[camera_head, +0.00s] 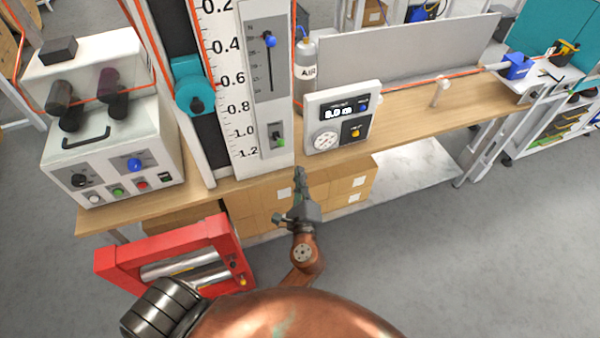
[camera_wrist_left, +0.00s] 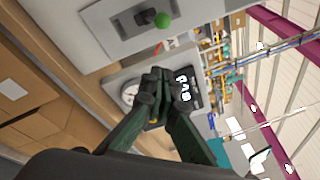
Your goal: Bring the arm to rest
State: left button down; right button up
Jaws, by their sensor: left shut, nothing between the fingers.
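My left gripper (camera_head: 299,178) is in the middle of the head view, at the end of my copper-coloured arm. It is in front of the bench's front edge, below the white panel with the green-tipped lever. In the left wrist view its two dark fingers (camera_wrist_left: 158,82) meet at the tips with nothing between them. The fingers cover part of the display box behind them. My right gripper shows in neither view.
The wooden bench (camera_head: 410,124) carries a display box (camera_head: 340,117), a tall scale panel (camera_head: 226,93) and a white control unit (camera_head: 105,125). A red roller frame (camera_head: 232,252) stands at the lower left. Cardboard boxes (camera_head: 345,185) are under the bench. The grey floor at right is clear.

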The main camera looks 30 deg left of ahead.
pick_arm(q)
notch_tip(320, 180, down, 26)
jog(key=d+g+h, duration=0.2)
jog(key=g+h, duration=0.1)
jog(key=h, duration=0.2)
jog(key=s+f+n+g+h, duration=0.15)
jog(key=s+f, duration=0.35)
jog(key=f, duration=0.6)
jog(key=s+f+n+g+h, duration=0.1)
jog(key=s+f+n+g, duration=0.25)
jog(key=f, duration=0.75)
jog(key=s+a+f+n+g+h, duration=0.25)
jog(key=s+f+n, duration=0.25)
jog(key=s+f, duration=1.25)
jog(key=s+a+f+n+g, duration=0.2)
jog(key=s+f+n, duration=0.1)
jog(key=s, duration=0.9)
jog(key=s+a+f+n+g, duration=0.1)
jog(key=s+f+n+g, duration=0.1)
jog(key=s, duration=1)
jog(key=shift+a+f+n, duration=0.4)
jog(key=shift+f+n, duration=0.2)
jog(key=shift+n, duration=0.5)
